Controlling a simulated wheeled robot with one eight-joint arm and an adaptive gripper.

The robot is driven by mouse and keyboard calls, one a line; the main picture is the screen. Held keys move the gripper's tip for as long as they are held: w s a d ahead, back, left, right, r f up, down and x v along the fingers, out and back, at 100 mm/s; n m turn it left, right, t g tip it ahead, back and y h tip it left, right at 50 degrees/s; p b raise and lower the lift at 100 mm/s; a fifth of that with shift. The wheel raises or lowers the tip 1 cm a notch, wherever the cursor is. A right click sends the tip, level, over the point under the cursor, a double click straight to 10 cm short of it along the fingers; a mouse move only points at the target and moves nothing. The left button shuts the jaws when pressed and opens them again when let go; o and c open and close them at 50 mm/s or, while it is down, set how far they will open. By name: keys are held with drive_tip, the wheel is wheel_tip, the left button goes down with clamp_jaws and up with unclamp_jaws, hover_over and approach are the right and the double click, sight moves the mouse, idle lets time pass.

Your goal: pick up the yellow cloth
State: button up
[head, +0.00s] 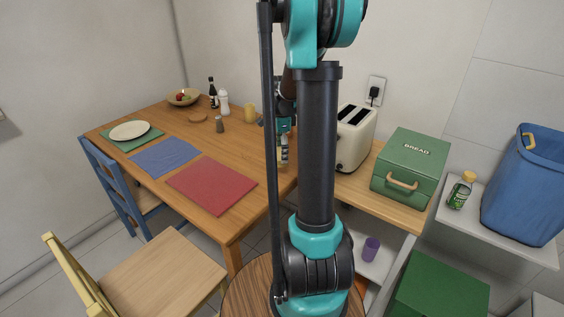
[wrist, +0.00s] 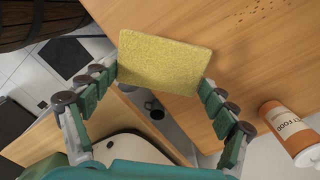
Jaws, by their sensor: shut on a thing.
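The yellow cloth (wrist: 165,62) is a flat, stiff-looking yellow rectangle in the wrist view. My gripper (wrist: 160,80) has its teal fingers at the cloth's left and right edges and is shut on it. The wooden table top lies behind the cloth in that view; I cannot tell the exact gap between them. In the head view my gripper (head: 285,125) is partly hidden behind my arm, over the table's right side, and I cannot make out the cloth there.
The wooden table (head: 200,145) holds a red placemat (head: 212,185), a blue placemat (head: 165,157) and a plate (head: 130,130). A cream toaster (head: 355,140) and green bread box (head: 408,165) stand to the right. An orange-and-white container (wrist: 290,130) is right of my fingers.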

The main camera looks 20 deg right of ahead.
wheel_tip(320, 180, up, 14)
drive_tip(key=shift+f, duration=0.25)
